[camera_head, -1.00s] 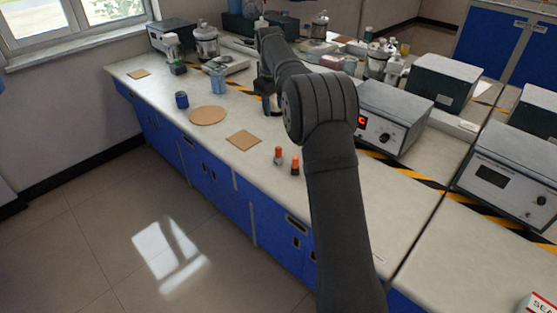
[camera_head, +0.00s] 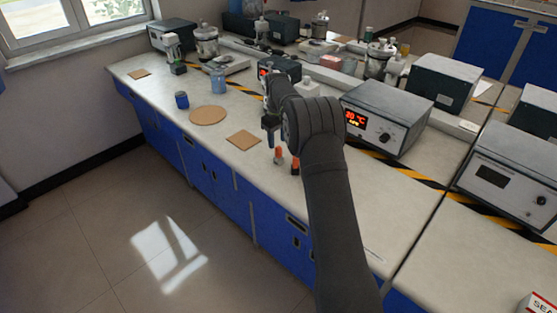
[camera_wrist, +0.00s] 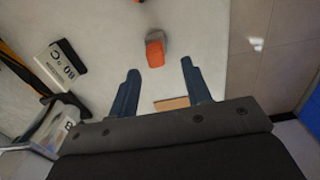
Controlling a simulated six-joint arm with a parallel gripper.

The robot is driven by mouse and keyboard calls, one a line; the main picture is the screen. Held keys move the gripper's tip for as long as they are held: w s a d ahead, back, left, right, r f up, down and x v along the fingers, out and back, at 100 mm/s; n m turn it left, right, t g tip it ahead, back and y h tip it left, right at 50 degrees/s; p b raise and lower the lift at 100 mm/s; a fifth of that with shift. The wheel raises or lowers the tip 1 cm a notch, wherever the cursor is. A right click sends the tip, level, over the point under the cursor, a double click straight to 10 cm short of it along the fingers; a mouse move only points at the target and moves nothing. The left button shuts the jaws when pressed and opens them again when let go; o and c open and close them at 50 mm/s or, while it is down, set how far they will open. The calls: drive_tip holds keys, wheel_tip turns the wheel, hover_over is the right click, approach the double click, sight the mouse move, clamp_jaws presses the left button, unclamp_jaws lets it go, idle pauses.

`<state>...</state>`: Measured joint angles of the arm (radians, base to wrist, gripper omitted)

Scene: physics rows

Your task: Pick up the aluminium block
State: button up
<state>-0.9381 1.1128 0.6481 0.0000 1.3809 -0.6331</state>
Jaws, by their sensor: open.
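My gripper (camera_head: 270,133) is over the bench, close to two small orange-and-grey pieces, one on the left (camera_head: 279,158) and one on the right (camera_head: 295,167), partly behind my arm. In the wrist view my gripper (camera_wrist: 159,69) is open with nothing between its blue-grey fingers. One orange-and-grey piece (camera_wrist: 155,50) stands just beyond the fingertips, roughly in line with the gap. I cannot tell whether either piece is the aluminium block; no plain metal block is clearly seen.
A square cork mat (camera_head: 243,140), a round cork mat (camera_head: 208,115), a blue can (camera_head: 181,100) and a blue beaker (camera_head: 218,85) lie to the left. A box with a lit display (camera_head: 388,118) stands right of my gripper. The bench's front edge is close.

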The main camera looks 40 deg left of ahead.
sight(279, 147)
drive_tip(key=shift+w+f, duration=0.15)
drive_tip(key=shift+f, duration=1.25)
drive_tip(key=shift+w+f, duration=0.15)
drive_tip(key=shift+f, duration=1.2)
clamp_jaws()
